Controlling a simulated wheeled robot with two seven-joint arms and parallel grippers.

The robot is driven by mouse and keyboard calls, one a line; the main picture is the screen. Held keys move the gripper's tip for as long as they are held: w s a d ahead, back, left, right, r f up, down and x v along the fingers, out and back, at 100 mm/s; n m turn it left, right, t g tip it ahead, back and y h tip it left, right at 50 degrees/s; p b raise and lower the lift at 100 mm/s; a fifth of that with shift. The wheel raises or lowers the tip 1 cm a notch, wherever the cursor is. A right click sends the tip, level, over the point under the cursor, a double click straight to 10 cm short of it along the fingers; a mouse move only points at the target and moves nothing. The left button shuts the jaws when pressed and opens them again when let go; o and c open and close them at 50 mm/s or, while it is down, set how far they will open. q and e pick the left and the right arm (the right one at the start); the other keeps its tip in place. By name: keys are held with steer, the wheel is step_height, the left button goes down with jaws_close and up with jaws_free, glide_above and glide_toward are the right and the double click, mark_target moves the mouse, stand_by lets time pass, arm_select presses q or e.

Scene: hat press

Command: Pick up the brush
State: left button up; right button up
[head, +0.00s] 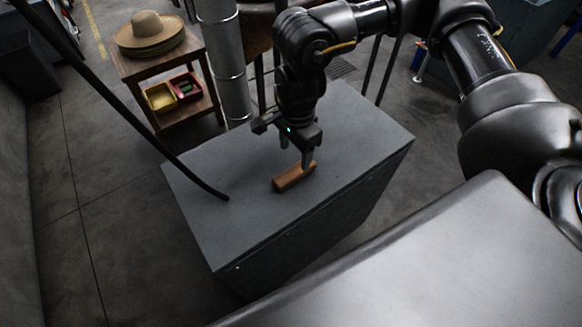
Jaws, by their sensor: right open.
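The brush (291,178) is a small brown wooden block lying on top of the grey cabinet (235,220). My right gripper (296,152) points down over the cabinet top at the brush. Its jaws are open, and one finger comes down at the brush's upper right end. Whether that finger touches the brush or is only in front of it, I cannot tell. My left gripper does not show.
A wooden side table (128,70) at the upper left holds stacked straw hats (149,29) and, lower down, a yellow and a red bin (186,86). A black hose (125,115) crosses down onto the cabinet top. A metal pipe (224,62) stands behind the cabinet.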

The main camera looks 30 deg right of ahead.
steer(key=d, duration=0.1)
glide_above(295, 171)
steer(key=f, duration=0.3)
steer(key=f+p, duration=0.1)
steer(key=f, duration=0.1)
steer(key=shift+s+d, duration=0.15)
steer(key=shift+s, duration=0.15)
steer(key=shift+f, duration=0.35)
steer(key=f, duration=0.1)
steer(key=f+p, duration=0.1)
steer(key=f, duration=0.1)
steer(key=shift+w+a+f+p, duration=0.2)
steer(key=shift+w+f+p, duration=0.1)
steer(key=shift+p, duration=0.05)
steer(key=shift+f, duration=0.45)
steer(key=c, duration=1.1)
